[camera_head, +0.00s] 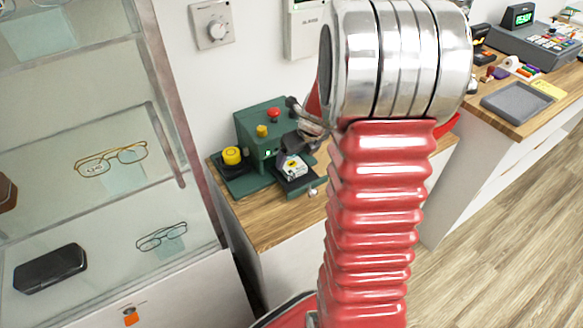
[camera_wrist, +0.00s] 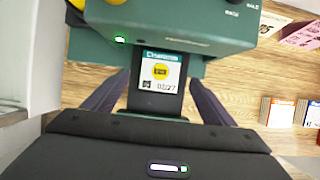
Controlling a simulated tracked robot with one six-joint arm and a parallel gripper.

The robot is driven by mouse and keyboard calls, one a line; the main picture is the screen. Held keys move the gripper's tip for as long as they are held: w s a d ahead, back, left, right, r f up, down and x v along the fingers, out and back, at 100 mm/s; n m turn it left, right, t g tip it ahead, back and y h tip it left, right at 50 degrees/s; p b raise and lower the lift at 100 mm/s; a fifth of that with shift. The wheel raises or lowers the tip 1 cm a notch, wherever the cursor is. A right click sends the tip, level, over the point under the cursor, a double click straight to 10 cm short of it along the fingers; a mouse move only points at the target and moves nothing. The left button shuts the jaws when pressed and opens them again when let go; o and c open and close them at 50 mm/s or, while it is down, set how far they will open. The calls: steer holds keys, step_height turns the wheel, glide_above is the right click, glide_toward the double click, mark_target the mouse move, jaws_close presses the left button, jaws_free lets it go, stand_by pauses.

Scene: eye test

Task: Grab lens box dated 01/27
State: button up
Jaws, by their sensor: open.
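A small lens box (camera_wrist: 162,70) with a white label and a yellow mark sits in the dark slot at the front of a green machine (camera_wrist: 150,28). Its small printed date ends in 27; the first digits are hard to read. The box (camera_head: 293,167) and the machine (camera_head: 262,128) also show in the head view, on a wooden counter. My gripper (camera_wrist: 160,88) is open in the wrist view, its two dark fingers apart on either side of the slot. They do not visibly touch the box. In the head view my red arm hides most of the gripper.
The machine has a red button (camera_head: 274,114) and yellow knobs. More small boxes (camera_wrist: 280,111) stand to the right on the wooden counter (camera_wrist: 235,85). A glass display case (camera_head: 165,110) with glasses is at the left. A grey tray (camera_head: 517,102) lies on the right counter.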

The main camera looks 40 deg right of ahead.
mark_target(292, 164)
steer(key=shift+x, duration=2.25)
steer(key=c, duration=1.2)
steer(key=shift+c, duration=0.2)
steer(key=shift+s+r, duration=0.2)
steer(key=shift+r, duration=0.15)
step_height(292, 164, up, 7)
steer(key=shift+f, duration=0.25)
steer(key=s+a, duration=0.1)
steer(key=s, duration=1.8)
steer(key=shift+s, duration=0.35)
